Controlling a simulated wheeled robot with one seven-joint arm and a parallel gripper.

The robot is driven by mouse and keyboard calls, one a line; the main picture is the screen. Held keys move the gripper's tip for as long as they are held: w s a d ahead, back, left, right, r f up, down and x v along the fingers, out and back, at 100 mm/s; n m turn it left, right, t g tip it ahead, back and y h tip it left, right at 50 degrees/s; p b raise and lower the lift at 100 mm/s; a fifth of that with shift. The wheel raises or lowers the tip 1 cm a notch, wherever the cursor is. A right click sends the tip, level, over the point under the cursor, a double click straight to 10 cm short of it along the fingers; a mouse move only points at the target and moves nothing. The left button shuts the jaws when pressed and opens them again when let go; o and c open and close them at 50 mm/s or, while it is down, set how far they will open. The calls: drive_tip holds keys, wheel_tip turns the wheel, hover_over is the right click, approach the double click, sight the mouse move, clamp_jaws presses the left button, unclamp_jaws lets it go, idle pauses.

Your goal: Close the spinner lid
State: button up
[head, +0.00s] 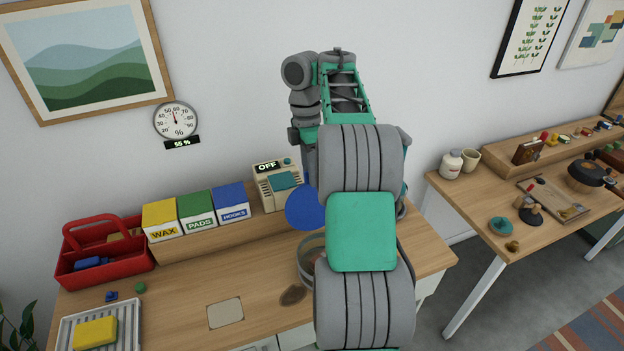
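A grey round tub, which looks like the spinner (307,262), stands on the left wooden table, mostly hidden behind my arm. A flat blue disc, which looks like its lid (303,208), is raised above and behind the tub's rim, so the tub looks open. The disc's right side is hidden by my arm, and I cannot see a hinge. Something reddish-brown shows inside the tub. My green and grey arm rises in front of both. My gripper is not visible; the arm hides that area.
A beige box with an "OFF" display (266,168) stands behind the disc. WAX, PADS and HOOKS boxes (197,224) line the raised ledge. A red caddy (70,262) and a tray with a yellow block (95,332) are at left. A second cluttered table (462,207) is at right.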

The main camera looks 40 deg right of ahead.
drive_tip(key=shift+c, duration=0.2)
clamp_jaws()
idle(1.2)
